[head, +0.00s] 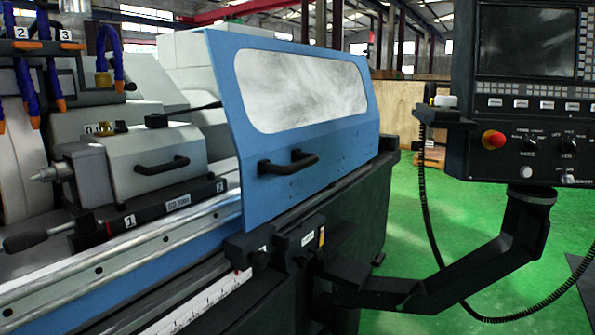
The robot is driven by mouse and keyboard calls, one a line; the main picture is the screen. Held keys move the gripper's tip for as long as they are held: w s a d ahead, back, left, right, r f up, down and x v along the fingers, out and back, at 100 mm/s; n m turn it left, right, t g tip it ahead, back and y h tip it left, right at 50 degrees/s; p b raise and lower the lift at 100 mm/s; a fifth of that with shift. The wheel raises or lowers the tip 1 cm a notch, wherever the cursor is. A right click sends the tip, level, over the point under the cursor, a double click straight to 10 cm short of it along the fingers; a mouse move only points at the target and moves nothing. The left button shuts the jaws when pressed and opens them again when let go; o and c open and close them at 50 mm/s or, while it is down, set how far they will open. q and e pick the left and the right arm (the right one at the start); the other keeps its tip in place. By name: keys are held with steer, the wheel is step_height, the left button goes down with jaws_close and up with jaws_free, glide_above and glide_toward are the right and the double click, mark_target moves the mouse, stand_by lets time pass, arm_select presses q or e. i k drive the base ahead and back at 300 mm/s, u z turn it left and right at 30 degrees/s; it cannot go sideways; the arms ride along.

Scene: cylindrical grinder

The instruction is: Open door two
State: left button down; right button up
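A blue machine door (225,110) with a grey, cloudy window (300,88) stands at the right part of the grinder. A black bar handle (288,163) sits on its lower left face. No number shows on this door, so I cannot tell whether it is door two. Left of its edge the machine interior is uncovered. Neither of my grippers is in view.
A tailstock unit (155,160) with a black lever (25,240) stands left of the door. A control panel (525,135) hangs at right on a black arm (480,268). Coolant nozzles (57,75) are at upper left. Green floor (425,215) shows behind.

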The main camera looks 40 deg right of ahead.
mark_target(285, 86)
steer(key=z, duration=0.55)
steer(key=k, duration=1.25)
steer(key=z, duration=1.15)
steer(key=i, duration=1.7)
steer(key=u, duration=0.65)
